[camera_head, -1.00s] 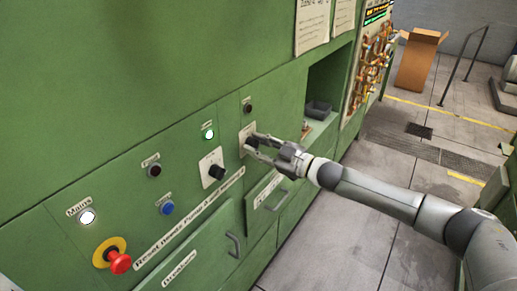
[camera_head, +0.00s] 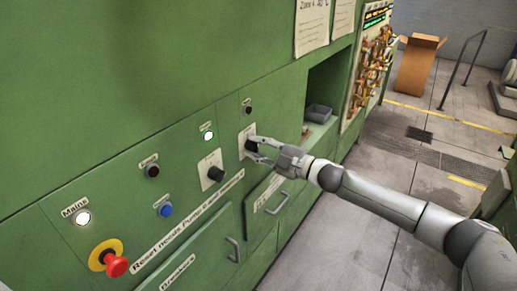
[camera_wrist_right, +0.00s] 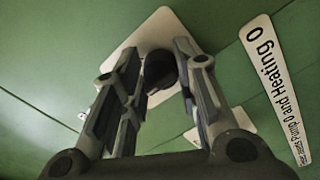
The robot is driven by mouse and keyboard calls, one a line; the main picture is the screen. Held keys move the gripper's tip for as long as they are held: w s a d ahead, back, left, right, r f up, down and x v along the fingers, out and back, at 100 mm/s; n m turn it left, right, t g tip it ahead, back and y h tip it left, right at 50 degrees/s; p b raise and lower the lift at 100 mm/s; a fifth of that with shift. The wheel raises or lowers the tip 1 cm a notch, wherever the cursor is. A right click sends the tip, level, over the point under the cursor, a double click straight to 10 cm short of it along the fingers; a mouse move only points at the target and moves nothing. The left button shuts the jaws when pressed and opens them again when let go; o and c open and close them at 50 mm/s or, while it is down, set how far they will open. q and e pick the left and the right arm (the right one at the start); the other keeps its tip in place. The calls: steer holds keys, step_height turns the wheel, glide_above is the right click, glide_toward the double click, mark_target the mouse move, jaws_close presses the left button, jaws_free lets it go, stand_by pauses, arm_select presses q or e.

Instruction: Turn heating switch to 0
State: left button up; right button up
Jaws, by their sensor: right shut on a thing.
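The heating switch (camera_head: 250,146) is a black rotary knob on a white plate, on the green panel at the end of my right arm. My right gripper (camera_head: 253,146) is at this knob, with its two fingers on either side of it. In the right wrist view the dark knob (camera_wrist_right: 160,71) shows between the fingertips of the right gripper (camera_wrist_right: 163,68); the gripper is shut on it. The plate's markings are too small or covered to read, so I cannot tell the knob's setting. My left gripper is not in view.
A second black knob (camera_head: 215,173) sits to the left on its own plate. A drawer handle (camera_head: 277,203) sticks out below my gripper.

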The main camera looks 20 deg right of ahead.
stand_by(0.3)
steer(key=o, duration=1)
steer(key=shift+s+d, duration=0.1)
steer(key=shift+s, duration=0.05)
steer(key=v, duration=1.1)
steer(key=shift+s+d, duration=0.25)
steer(key=shift+s, duration=0.05)
